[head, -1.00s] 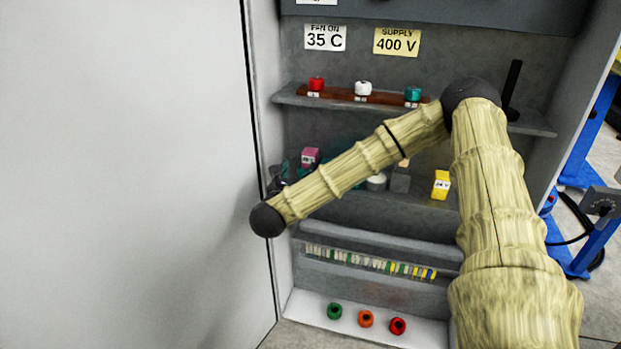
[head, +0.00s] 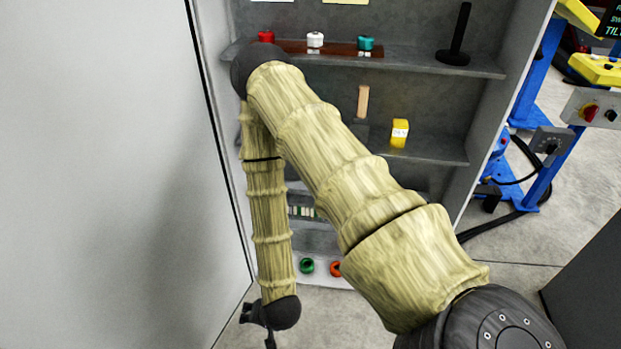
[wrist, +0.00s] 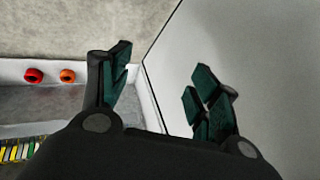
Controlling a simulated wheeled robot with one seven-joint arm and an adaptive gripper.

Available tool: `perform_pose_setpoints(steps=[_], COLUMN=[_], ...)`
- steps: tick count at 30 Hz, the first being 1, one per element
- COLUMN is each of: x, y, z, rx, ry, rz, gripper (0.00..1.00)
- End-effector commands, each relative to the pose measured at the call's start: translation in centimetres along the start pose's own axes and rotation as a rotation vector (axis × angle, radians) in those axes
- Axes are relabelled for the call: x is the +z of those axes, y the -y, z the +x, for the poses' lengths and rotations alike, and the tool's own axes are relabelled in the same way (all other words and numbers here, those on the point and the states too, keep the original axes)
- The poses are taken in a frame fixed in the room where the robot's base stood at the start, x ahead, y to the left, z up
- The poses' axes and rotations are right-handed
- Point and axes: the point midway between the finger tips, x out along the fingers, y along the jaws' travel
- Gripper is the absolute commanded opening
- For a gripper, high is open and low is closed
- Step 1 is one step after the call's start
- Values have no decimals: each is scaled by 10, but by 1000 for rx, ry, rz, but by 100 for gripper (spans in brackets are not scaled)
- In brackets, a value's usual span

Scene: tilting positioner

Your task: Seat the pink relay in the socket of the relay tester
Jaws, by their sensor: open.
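The pink relay does not show in any current view; my arm covers the left part of the middle shelf where a pink block stood earlier. I cannot make out the relay tester or its socket in either view. My gripper (wrist: 160,65) is open in the wrist view, with nothing between its dark green fingers. In the head view it hangs low at the bottom edge, partly cut off, in front of the cabinet. The fingers are over the floor and close to the white door panel (wrist: 255,60), apart from any shelf.
The cabinet's middle shelf (head: 440,150) holds a yellow block (head: 400,132). The upper shelf holds red (head: 266,37), white (head: 315,40) and teal (head: 365,43) knobs and a black post (head: 457,45). Green (head: 307,265) and orange (head: 336,269) rings lie at the cabinet bottom. Blue-framed equipment (head: 545,180) stands right.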

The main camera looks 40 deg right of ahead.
Motion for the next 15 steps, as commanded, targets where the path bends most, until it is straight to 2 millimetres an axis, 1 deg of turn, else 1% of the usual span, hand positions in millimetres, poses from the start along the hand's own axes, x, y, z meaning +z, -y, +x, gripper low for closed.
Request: perform_pose_setpoints(steps=[1,2,3,6,9,10,12,15], x=[17,25,35,53,63,65,68,70], y=[-24,-38,-56,-95,-124,-130,-140,-147], z=[-5,-8,-14,-28,-42,-46,-51,-55], rx=[55,84,121,193,241,251,267,276], ry=[55,89,133,239,322,343,378,400], rz=[-131,-208,-306,-518,-673,-706,-763,-802], gripper=[62,62,62,62,62,62,62,62])
